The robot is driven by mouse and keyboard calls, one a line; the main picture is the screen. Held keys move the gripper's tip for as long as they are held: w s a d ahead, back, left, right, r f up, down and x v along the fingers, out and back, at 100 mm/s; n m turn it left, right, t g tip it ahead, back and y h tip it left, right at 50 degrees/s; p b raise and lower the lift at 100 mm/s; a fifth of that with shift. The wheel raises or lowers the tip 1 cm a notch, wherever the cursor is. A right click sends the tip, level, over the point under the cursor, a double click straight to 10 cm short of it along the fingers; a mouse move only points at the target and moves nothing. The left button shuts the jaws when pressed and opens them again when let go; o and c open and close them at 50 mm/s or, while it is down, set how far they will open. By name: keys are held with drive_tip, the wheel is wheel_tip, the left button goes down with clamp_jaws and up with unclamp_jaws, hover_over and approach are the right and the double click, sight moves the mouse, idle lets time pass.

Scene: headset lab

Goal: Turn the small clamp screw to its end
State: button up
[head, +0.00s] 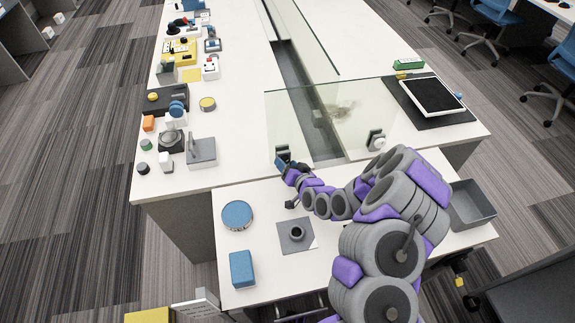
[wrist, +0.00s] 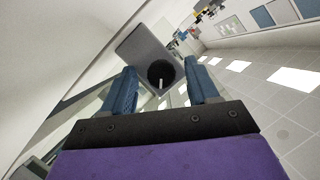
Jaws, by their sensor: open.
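In the wrist view a dark grey clamp block (wrist: 145,47) carries a round black screw knob (wrist: 153,72) with a pale pin or mark at its centre. My gripper (wrist: 161,68) is open, with one blue finger on each side of the knob. The fingers appear apart from the knob; I cannot tell how far its depth lies between them. In the head view my gripper (head: 283,158) is at the lower left edge of the clear glass panel (head: 300,115); it mostly hides the clamp there.
Another clamp with a round knob (head: 376,140) sits at the panel's lower right. On the front table are a blue round tin (head: 237,214), a grey pad (head: 290,242) with a dark ring (head: 297,233), a blue box (head: 242,269) and a grey tray (head: 474,207).

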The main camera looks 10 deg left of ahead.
drive_tip(key=p+v, duration=1)
drive_tip(key=v, duration=0.7)
drive_tip(key=shift+d, duration=0.15)
idle(0.3)
